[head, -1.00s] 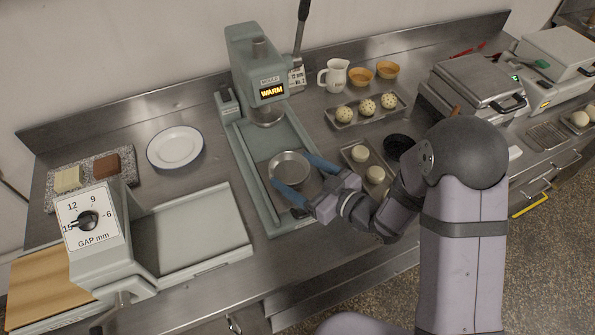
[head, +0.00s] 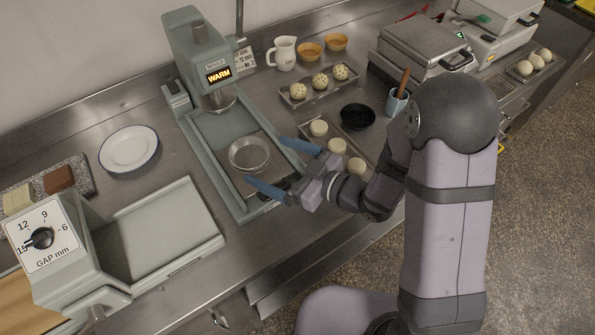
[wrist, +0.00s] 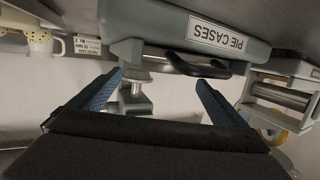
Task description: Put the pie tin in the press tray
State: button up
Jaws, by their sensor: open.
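The pie tin (head: 249,155) is a round, shallow metal tin. It lies flat in the grey press tray (head: 222,128), towards its front end, with the press head above the tray's rear. My gripper (head: 266,160) is open at the tray's front right, its blue fingers spread. The fingertips are by the tin's near side, and a gap shows between them and the tin. In the wrist view, my fingers (wrist: 160,98) are apart with nothing between them. A grey part labelled PIE CASES (wrist: 217,36), with a dark handle, appears upside down there; the tin cannot be made out.
The press (head: 200,55) shows WARM. Right of the tray are a rack of pale rounds (head: 337,146), a black bowl (head: 358,117) and a tray of speckled balls (head: 320,82). A white plate (head: 129,149) and a gap-dial machine (head: 60,250) stand left.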

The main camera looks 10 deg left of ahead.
jog(key=v, duration=0.5)
jog(key=shift+d+r, duration=0.15)
jog(key=shift+r, duration=0.05)
jog(key=shift+s+d+r+p, duration=0.1)
jog(key=shift+d+r+p, duration=0.1)
jog(key=shift+p, duration=0.8)
jog(key=shift+s+d+f+p, duration=0.1)
jog(key=shift+s+d+p, duration=0.2)
jog(key=shift+d+p, duration=0.55)
jog(key=shift+a, duration=0.2)
